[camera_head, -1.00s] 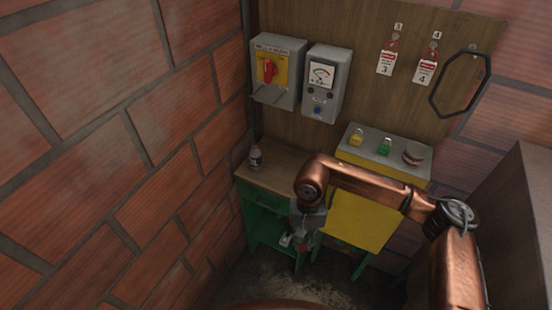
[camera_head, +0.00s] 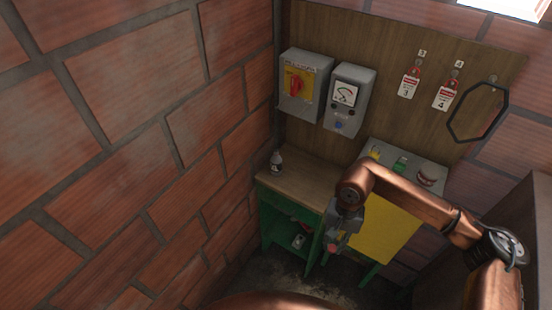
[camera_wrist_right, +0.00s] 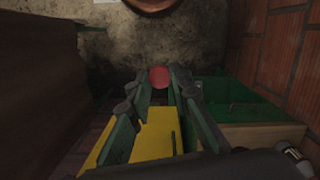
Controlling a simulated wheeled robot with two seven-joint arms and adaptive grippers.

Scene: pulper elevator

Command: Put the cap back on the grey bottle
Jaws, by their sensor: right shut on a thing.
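The grey bottle (camera_head: 276,162) stands upright on the wooden top of the green bench, near the brick wall. Part of it shows at the lower right edge of the right wrist view (camera_wrist_right: 297,160). My right gripper (camera_head: 333,243) points down in front of the bench, to the right of and lower than the bottle. It is shut on a round red cap (camera_wrist_right: 159,77), which sits between the fingertips in the right wrist view. My left gripper is not in view.
The green bench (camera_head: 298,184) has an open shelf below with small items. A yellow cabinet (camera_head: 385,232) stands right of it, carrying padlocks. A grey switch box (camera_head: 303,85) and a meter box (camera_head: 348,97) hang above. The brick wall closes the left side.

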